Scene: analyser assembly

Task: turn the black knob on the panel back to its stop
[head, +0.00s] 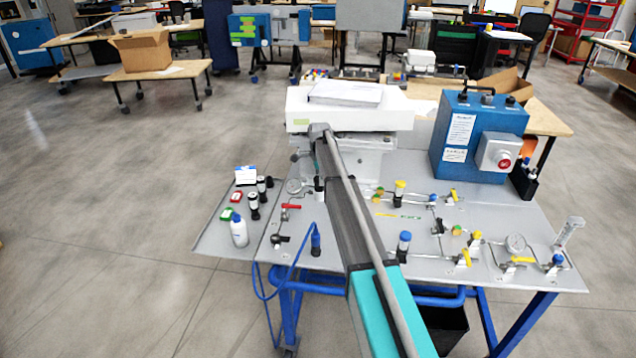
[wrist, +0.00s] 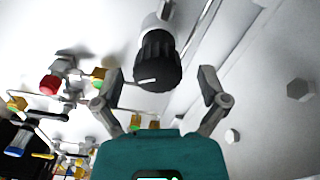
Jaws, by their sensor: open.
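In the wrist view the black knob (wrist: 157,65) shows ribbed sides and a white mark on its end face. It sits on a pale round stem. My gripper (wrist: 161,78) is open, with one finger to the left of the knob and one to the right. A gap shows on both sides, and neither finger appears to touch it. I cannot tell how deep the knob lies between the fingers. In the head view my arm reaches over the grey panel (head: 335,258) and hides part of it; the gripper itself cannot be made out there.
In the wrist view a red knob (wrist: 50,84) and small fittings lie left of the gripper.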

